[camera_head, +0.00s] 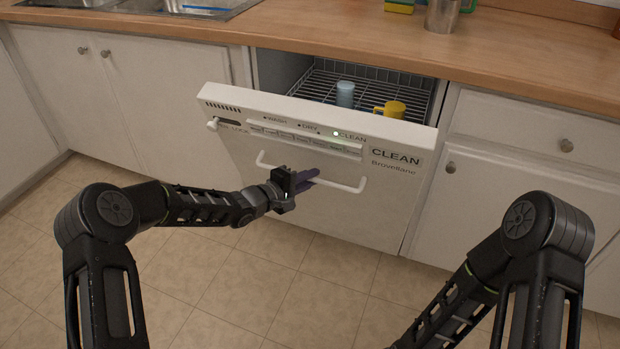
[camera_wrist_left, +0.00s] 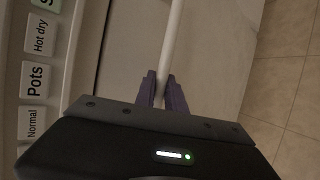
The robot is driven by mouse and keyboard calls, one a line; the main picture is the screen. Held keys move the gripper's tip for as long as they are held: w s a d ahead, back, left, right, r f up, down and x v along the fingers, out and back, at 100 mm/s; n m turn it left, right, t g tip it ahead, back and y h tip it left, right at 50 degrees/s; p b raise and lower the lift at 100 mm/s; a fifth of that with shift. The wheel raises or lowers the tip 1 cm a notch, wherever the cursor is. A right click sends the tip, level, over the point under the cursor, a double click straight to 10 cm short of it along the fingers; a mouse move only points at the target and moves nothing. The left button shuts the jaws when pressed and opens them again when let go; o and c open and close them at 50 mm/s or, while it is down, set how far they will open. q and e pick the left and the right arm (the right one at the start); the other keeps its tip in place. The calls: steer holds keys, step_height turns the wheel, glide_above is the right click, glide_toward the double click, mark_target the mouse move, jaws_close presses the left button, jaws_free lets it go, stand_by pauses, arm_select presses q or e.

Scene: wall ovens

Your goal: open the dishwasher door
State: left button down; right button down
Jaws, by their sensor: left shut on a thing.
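The white dishwasher door (camera_head: 300,215) is tilted partly open at its top, below the counter in the head view. A white bar handle (camera_head: 345,186) runs across its front. My left gripper (camera_head: 303,180) is shut on the middle of this handle. In the left wrist view the purple fingers (camera_wrist_left: 162,92) close around the white handle bar (camera_wrist_left: 172,40). Only part of my right arm shows at the lower right of the head view; its gripper is out of frame.
Inside the dishwasher, a wire rack (camera_head: 365,90) holds a light blue cup (camera_head: 345,94) and a yellow mug (camera_head: 391,109). A wooden counter (camera_head: 420,50) runs above. White cabinets (camera_head: 505,200) stand on both sides. The tiled floor (camera_head: 250,290) before the door is clear.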

arm_select(q)
steer(key=shift+s+f, duration=0.1)
arm_select(e)
steer(key=shift+f, duration=0.1)
stand_by(0.4)
